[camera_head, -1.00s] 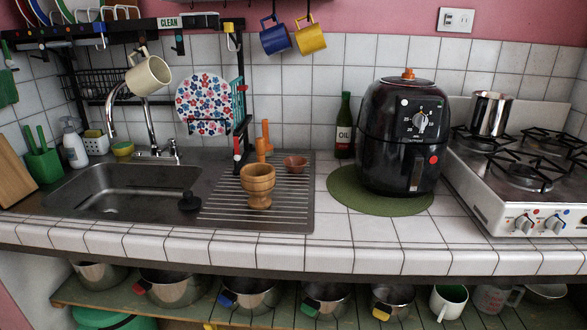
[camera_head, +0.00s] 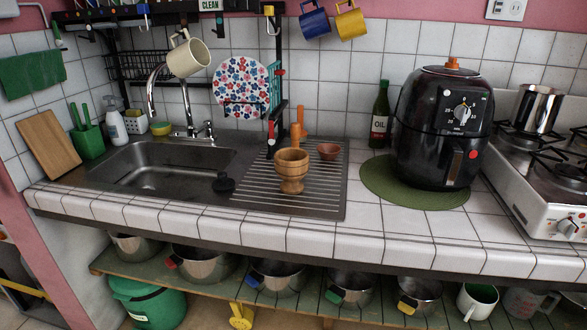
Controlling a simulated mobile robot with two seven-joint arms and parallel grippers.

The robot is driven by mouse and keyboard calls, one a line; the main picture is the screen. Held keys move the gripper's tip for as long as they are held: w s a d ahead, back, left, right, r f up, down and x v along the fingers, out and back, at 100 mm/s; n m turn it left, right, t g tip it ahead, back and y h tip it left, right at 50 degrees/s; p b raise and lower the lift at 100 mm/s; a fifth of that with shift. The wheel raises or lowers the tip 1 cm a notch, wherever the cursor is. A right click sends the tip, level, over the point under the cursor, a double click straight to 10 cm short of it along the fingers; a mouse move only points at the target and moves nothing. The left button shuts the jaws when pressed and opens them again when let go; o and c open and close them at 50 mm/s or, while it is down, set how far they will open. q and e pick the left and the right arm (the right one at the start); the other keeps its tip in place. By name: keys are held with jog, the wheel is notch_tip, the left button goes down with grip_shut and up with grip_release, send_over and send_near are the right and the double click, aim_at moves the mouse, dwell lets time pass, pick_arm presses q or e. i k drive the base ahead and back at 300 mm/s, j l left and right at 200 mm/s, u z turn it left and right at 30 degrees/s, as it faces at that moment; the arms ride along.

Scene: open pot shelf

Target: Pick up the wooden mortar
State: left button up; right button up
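The wooden mortar (camera_head: 292,170) is a brown turned cup on a foot. It stands upright on the ribbed metal drainboard (camera_head: 325,202), right of the sink. An orange-brown upright object (camera_head: 297,132), possibly the pestle, stands just behind it. A small reddish-brown bowl (camera_head: 329,151) sits behind it to the right. Nothing touches the mortar from the front. Neither of my grippers shows in the head view.
A black air fryer (camera_head: 440,125) on a green mat (camera_head: 378,190) and an oil bottle (camera_head: 380,115) stand to the right. A dish rack with a floral plate (camera_head: 241,87) rises behind. Pots fill the shelf below.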

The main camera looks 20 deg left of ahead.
aim_at(292, 164)
jog(key=j+z, duration=0.1)
jog(key=j, duration=1.6)
